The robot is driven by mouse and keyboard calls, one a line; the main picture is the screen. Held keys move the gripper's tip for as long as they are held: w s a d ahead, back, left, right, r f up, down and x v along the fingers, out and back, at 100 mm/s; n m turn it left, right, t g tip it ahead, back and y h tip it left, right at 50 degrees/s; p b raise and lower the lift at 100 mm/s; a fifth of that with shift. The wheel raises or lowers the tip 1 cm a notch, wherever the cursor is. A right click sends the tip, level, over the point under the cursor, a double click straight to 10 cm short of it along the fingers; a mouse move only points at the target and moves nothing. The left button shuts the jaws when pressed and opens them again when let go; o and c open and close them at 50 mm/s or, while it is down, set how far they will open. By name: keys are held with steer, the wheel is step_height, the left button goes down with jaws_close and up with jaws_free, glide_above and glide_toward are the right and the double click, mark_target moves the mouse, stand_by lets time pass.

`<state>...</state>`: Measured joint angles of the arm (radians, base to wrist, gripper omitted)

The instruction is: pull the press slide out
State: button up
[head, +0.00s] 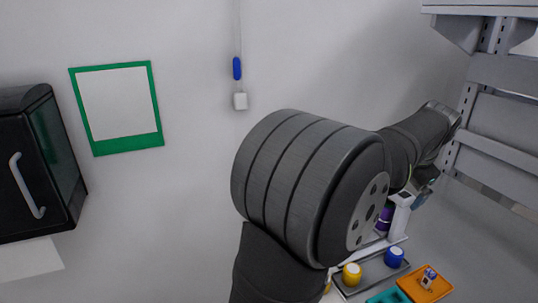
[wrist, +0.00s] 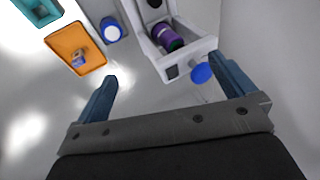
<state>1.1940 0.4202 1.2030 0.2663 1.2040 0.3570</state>
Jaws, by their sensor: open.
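The white press (wrist: 197,48) stands at the upper middle of the wrist view, with a purple cylinder (wrist: 168,35) inside its frame. A round blue knob (wrist: 201,73) sits at the press's near end; I take it for the slide's handle. My gripper (wrist: 164,67) is open and empty, its two blue fingers spread wide. The knob appears between the fingers, closer to the right one; I cannot tell its distance from them. In the head view the white press (head: 401,204) and purple cylinder (head: 385,217) are partly hidden by my arm.
An orange tray (wrist: 68,44) holds a small item. A blue-topped jar (wrist: 112,30) and teal tray (wrist: 42,14) are nearby. In the head view a yellow jar (head: 352,274) stands on a grey tray (head: 373,274). Shelving (head: 505,130) rises at right.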

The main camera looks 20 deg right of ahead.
steer(key=shift+c, duration=0.4)
steer(key=c, duration=1)
steer(key=w+a+f+n+h, duration=0.1)
steer(key=w+a+f+n, duration=0.2)
steer(key=a+f+n, duration=0.45)
steer(key=shift+n+g, duration=0.4)
steer(key=shift+n, duration=0.55)
steer(key=x, duration=0.5)
steer(key=d+x, duration=0.1)
steer(key=x, duration=0.4)
steer(key=w+d+r+x, duration=0.1)
steer(key=x, duration=0.4)
steer(key=shift+d+f, duration=0.1)
steer(key=shift+d, duration=0.15)
